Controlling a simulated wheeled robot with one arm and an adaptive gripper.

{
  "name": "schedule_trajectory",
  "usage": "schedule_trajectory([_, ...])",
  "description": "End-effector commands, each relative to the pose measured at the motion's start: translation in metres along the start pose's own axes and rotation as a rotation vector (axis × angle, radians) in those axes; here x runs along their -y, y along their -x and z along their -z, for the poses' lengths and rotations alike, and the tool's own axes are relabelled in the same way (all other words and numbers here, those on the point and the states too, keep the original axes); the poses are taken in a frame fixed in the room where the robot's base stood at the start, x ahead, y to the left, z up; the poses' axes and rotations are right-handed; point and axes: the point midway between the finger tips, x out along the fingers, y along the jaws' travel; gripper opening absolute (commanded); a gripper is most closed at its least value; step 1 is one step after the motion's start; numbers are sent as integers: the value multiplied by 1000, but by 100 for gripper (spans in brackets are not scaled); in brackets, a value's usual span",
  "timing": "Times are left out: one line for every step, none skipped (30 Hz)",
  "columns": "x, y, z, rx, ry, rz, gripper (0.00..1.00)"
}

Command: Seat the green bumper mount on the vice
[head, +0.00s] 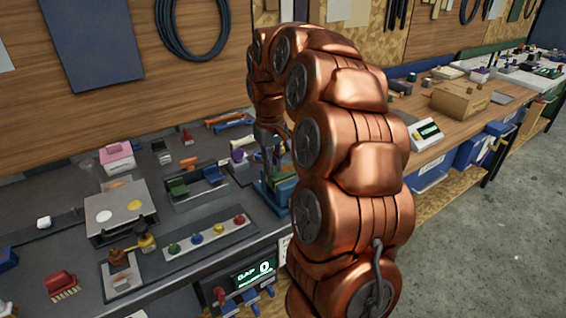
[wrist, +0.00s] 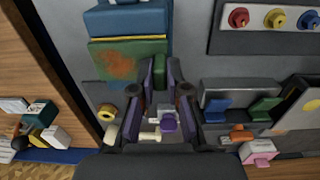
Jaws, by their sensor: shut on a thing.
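The green bumper mount (wrist: 118,62), with a rusty orange patch on its face, lies against the blue vice (wrist: 125,20) in the wrist view. My gripper (wrist: 160,75) is shut on a green part at the mount's right end, between its purple-grey finger pads. In the head view my gripper (head: 268,150) points down at the blue vice (head: 268,195), near the bench's front edge. The mount (head: 287,183) shows there only in part beside my arm. I cannot tell whether it rests fully on the vice or is slightly above it.
A rack (head: 195,188) with a green and a blue piece stands left of the vice. A strip of coloured knobs (head: 208,236) lies in front of it. A yellow roll (wrist: 107,112) and a purple-topped item (wrist: 168,123) lie near my fingers.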

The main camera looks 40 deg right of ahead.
Motion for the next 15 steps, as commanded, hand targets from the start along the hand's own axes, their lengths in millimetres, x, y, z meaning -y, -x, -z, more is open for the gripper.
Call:
schedule_trajectory([0,0,0,-1,0,-1,0])
schedule_trajectory([0,0,0,-1,0,-1,0])
schedule_trajectory([0,0,0,-1,0,-1,0])
schedule_trajectory([0,0,0,-1,0,0,0])
schedule_trajectory([0,0,0,-1,0,0,0])
schedule_trajectory([0,0,0,-1,0,-1,0])
schedule_trajectory([0,-1,0,-1,0,0,0])
schedule_trajectory([0,-1,0,-1,0,0,0])
schedule_trajectory([0,-1,0,-1,0,0,0])
schedule_trajectory([0,-2,0,-1,0,0,0])
schedule_trajectory([0,-2,0,-1,0,0,0])
schedule_trajectory([0,-2,0,-1,0,0,0])
schedule_trajectory([0,-2,0,-1,0,0,0])
schedule_trajectory([0,-2,0,-1,0,0,16])
schedule_trajectory([0,-2,0,-1,0,0,20])
